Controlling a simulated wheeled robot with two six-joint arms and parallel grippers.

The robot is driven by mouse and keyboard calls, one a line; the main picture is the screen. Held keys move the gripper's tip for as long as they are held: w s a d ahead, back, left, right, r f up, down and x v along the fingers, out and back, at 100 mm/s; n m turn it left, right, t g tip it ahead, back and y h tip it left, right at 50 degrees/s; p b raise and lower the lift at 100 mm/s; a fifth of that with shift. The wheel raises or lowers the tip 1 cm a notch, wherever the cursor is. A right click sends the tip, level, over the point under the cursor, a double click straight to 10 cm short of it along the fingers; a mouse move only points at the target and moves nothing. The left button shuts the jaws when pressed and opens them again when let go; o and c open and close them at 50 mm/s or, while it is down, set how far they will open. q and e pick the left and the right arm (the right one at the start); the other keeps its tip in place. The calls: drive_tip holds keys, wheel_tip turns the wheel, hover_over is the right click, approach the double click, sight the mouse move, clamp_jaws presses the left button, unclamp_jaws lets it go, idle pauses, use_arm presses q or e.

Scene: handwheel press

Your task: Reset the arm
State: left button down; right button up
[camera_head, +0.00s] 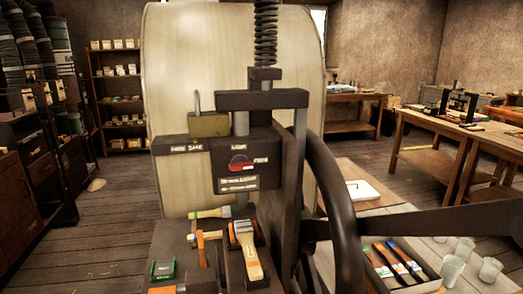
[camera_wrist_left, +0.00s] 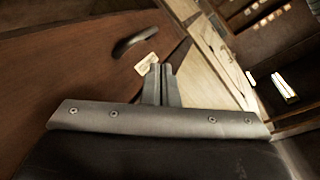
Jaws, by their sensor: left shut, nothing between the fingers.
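My left gripper (camera_wrist_left: 161,72) shows in the left wrist view, its two grey fingers together with nothing between them. Beyond the fingertips is a brown wooden cabinet front (camera_wrist_left: 60,75) with a dark handle (camera_wrist_left: 135,41) and a small pale label (camera_wrist_left: 147,64). I cannot tell how far the fingers are from it. The head view shows neither gripper. There the dark press (camera_head: 245,165) stands in the middle, with a spring on top and a large handwheel (camera_head: 341,215) at its right.
A padlock (camera_head: 209,124) sits on the press, and brushes (camera_head: 247,250) lie below. A tray of tools (camera_head: 400,265) and glass jars (camera_head: 489,270) are at the lower right. Drawer cabinets (camera_head: 30,150) stand at the left. Open floor (camera_head: 115,210) lies between cabinets and press.

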use_arm(q)
drive_tip(key=s+d+f+n+g+y, duration=0.1)
drive_tip(key=s+f+n+g, duration=0.15)
drive_tip(key=s+f, duration=0.45)
drive_tip(key=s+d+f+n+g, duration=0.2)
drive_tip(key=s+f+g, duration=0.1)
drive_tip(key=s+f, duration=0.5)
drive_tip(key=s+d+f+n+g, duration=0.1)
drive_tip(key=s+d+f, duration=0.3)
drive_tip(key=s, duration=0.7)
drive_tip(key=s+d+f+n+g, duration=0.2)
drive_tip(key=s+d+f+g, duration=0.2)
drive_tip(key=s, duration=0.7)
drive_tip(key=s+d+f+n+g, duration=0.2)
drive_tip(key=s+d+f+g, duration=0.1)
drive_tip(key=s, duration=0.8)
wheel_tip(320, 180, down, 2)
drive_tip(key=shift+d+f+h, duration=0.2)
drive_tip(key=shift+d+h, duration=0.2)
drive_tip(key=shift+d, duration=0.15)
